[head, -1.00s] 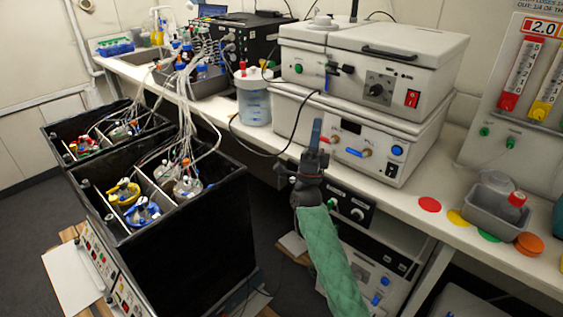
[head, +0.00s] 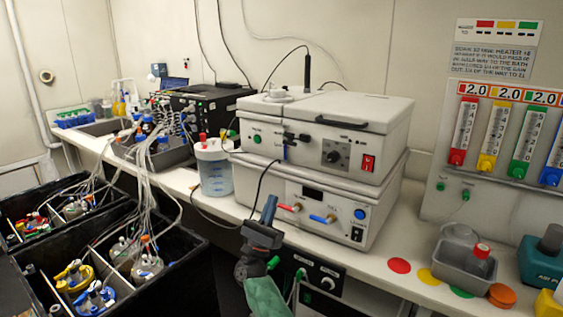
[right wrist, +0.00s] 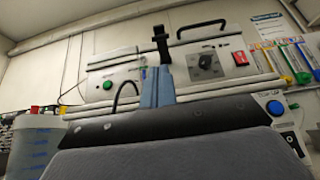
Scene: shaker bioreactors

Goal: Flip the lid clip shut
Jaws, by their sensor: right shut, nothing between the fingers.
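The white bath box (head: 330,140) stands on top of a second white unit (head: 325,205) on the bench, its hinged lid (head: 350,107) lying down. A small black clip (head: 298,137) is on its front under the lid seam, with a blue piece (head: 285,151) hanging below. I cannot tell the clip's exact position. My right gripper (head: 269,207) is shut and empty, pointing up in front of the lower unit, below and apart from the clip. In the right wrist view its blue-grey fingers (right wrist: 157,88) overlap the box front and partly hide the clip area. My left gripper is not in view.
A lidded container of bluish liquid (head: 215,168) stands left of the boxes. A black cable loops down nearby. Red and blue taps (head: 322,218) stick out of the lower unit. A grey tray (head: 465,267) sits at right. Black bins with tubed vessels (head: 130,275) are left.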

